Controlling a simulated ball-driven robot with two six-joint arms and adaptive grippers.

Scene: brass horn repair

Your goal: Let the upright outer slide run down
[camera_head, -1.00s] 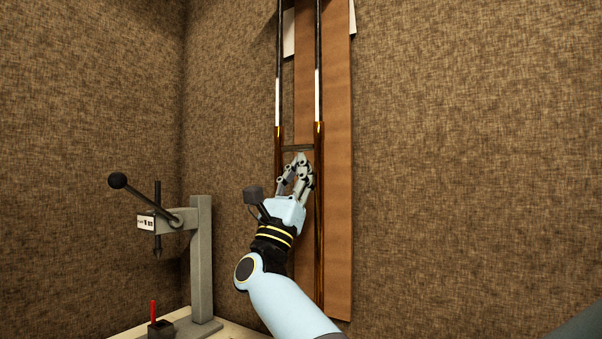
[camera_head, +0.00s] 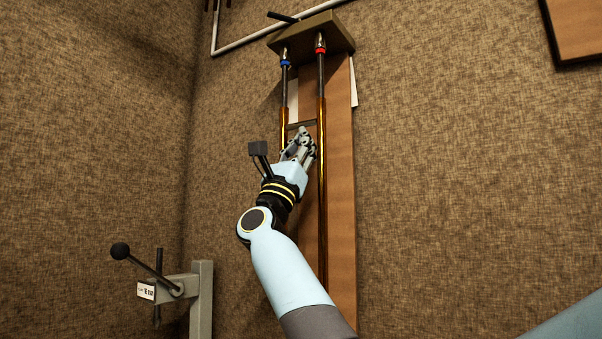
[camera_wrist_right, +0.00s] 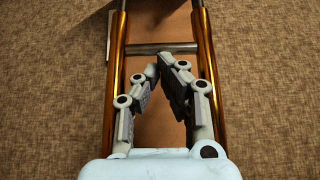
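The outer slide (camera_head: 322,200) is two upright brass tubes joined by a grey crossbar (camera_head: 302,123). Its tubes sit around two dark inner tubes (camera_head: 320,80), of which a short length shows below a dark bracket (camera_head: 325,33). My right gripper (camera_head: 303,136) is between the brass tubes, just under the crossbar. In the right wrist view, the fingertips (camera_wrist_right: 158,66) meet close together at the lower edge of the crossbar (camera_wrist_right: 145,48); no grip around the bar shows. The slide's lower end is hidden or out of view. My left gripper is not in view.
A brown board (camera_head: 342,220) stands behind the slide on the textured wall. A blue ring (camera_head: 285,63) and a red ring (camera_head: 320,49) mark the tube tops. A grey lever press (camera_head: 200,300) stands at lower left. A brown panel (camera_head: 585,28) hangs at upper right.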

